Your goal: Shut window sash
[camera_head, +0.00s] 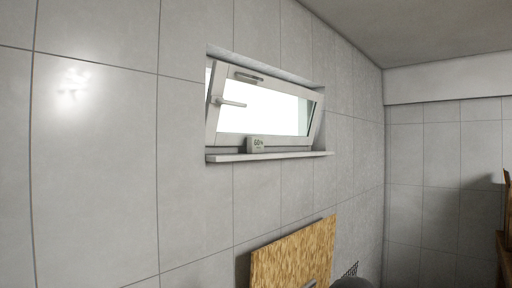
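The window sash (223,116) is a white framed pane set high in the tiled wall. It stands tilted, its top leaning into the room and away from the window recess, with gaps showing along its sides. A lever handle (230,102) on its left side points right, roughly level. A grey pull bar (248,77) sits on its top rail. My gripper is not clearly visible in this view.
A small display (256,144) stands on the white sill (270,156), in front of the sash's bottom rail. A wood-grained board (290,256) is below the window. Brown furniture (505,245) stands at the right edge.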

